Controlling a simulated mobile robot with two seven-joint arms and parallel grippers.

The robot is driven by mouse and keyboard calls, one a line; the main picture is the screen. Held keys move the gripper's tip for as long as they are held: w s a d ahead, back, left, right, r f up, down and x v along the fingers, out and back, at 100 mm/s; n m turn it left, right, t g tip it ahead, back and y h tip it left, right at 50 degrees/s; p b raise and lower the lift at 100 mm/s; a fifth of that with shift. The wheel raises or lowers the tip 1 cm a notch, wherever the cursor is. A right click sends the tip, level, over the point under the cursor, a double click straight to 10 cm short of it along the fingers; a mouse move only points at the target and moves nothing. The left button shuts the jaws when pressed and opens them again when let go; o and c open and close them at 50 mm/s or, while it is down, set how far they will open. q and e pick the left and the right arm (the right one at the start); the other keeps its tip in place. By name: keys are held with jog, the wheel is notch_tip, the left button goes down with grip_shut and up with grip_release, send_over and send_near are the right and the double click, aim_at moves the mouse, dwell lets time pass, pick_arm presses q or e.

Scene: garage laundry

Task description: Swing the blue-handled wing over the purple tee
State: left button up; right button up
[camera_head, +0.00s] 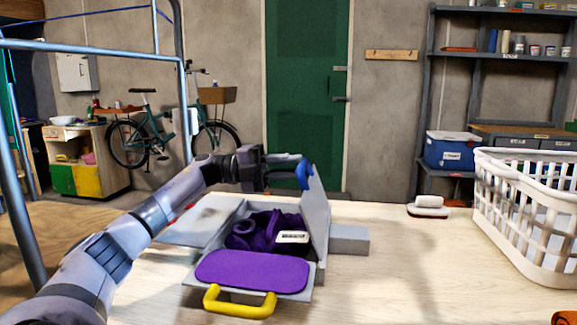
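A grey folding board lies on the pale table. Its blue-handled wing (316,218) stands raised, nearly upright, on the right side, with the blue handle (304,176) at its top. My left gripper (292,172) is at that handle and appears shut on it; the fingertips are partly hidden there. The purple tee (262,229) lies bunched in the middle of the board, with a small white label on it. A flat purple part (252,271) covers the front panel, which has a yellow handle (239,303). My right gripper is out of view.
A grey wing (196,222) lies flat at the board's left. A grey block (348,240) sits right of the raised wing. A white laundry basket (528,215) stands at the right, with a white-and-brown item (429,206) nearby.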

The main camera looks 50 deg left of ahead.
pick_arm(q)
jog(key=shift+o, duration=0.3)
jog(key=shift+w+d+f+g, duration=0.1)
jog(key=shift+d+f+g, duration=0.1)
jog(key=shift+f, duration=0.25)
jog(key=shift+w+d+f+g, duration=0.1)
jog(key=shift+d+f, duration=0.05)
jog(key=shift+f, duration=0.3)
jog(key=shift+s+a, duration=0.1)
jog(key=shift+a, duration=0.05)
jog(key=b+v, duration=0.1)
jog(key=v, duration=0.6)
jog(key=shift+r, duration=0.4)
